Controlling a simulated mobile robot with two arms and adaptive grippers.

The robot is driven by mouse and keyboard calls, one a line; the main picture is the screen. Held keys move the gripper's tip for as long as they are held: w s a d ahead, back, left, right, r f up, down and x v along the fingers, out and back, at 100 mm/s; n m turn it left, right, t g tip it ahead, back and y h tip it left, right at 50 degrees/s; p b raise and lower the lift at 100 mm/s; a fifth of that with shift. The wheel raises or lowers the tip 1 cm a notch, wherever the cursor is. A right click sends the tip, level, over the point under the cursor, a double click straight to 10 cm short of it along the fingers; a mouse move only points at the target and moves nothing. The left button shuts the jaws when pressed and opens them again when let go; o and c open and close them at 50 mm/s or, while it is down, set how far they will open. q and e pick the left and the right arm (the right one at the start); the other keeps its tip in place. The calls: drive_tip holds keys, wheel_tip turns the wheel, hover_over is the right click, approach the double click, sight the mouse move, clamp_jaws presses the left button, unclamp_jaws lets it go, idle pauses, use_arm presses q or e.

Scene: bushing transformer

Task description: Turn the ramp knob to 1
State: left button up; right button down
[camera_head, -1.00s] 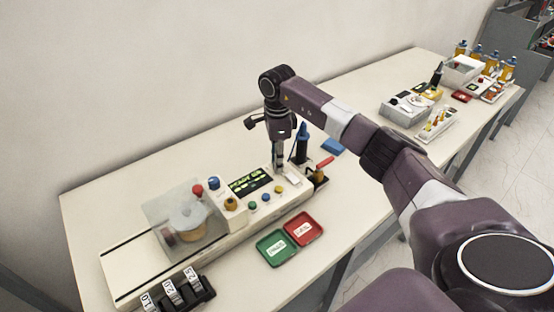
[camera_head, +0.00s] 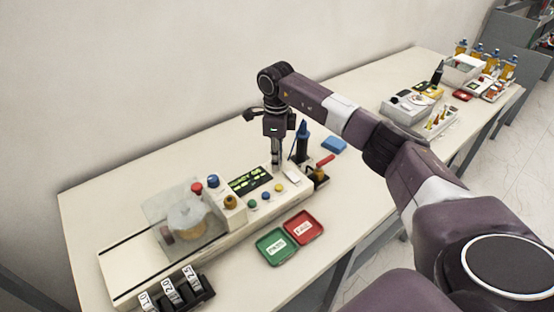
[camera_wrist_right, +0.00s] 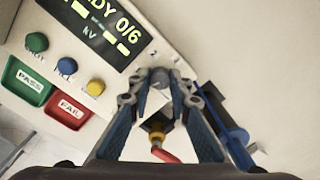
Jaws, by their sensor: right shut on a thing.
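The ramp knob (camera_wrist_right: 160,78) is a small grey round knob on the white tester panel, beside the display. My right gripper (camera_wrist_right: 160,82) points down at the panel and its fingertips are shut on the knob from both sides. In the head view the right gripper (camera_head: 277,166) stands at the right end of the white tester (camera_head: 240,222), and its fingers hide the knob. The display (camera_wrist_right: 100,25) shows "READY 0/6" and "kV" in the wrist view. Small marks, one like a 2, show near the knob, but its pointer setting cannot be told. My left gripper is not in view.
Green, blue and yellow buttons (camera_wrist_right: 67,66) sit beside the display. Green PASS (camera_head: 277,247) and red FAIL (camera_head: 304,228) trays lie in front. A dark blue probe (camera_head: 302,142) and a red-handled tool (camera_head: 325,161) stand close to the right gripper.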

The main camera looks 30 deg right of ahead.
drive_tip(key=m, duration=0.4)
drive_tip(key=shift+w+r, duration=0.1)
drive_tip(key=shift+m, duration=1.8)
drive_tip(key=c, duration=1.8)
unclamp_jaws()
drive_tip(key=shift+o, duration=0.2)
drive_tip(key=shift+b, duration=0.3)
wheel_tip(320, 180, up, 12)
drive_tip(key=shift+a, duration=0.15)
drive_tip(key=shift+r, duration=0.1)
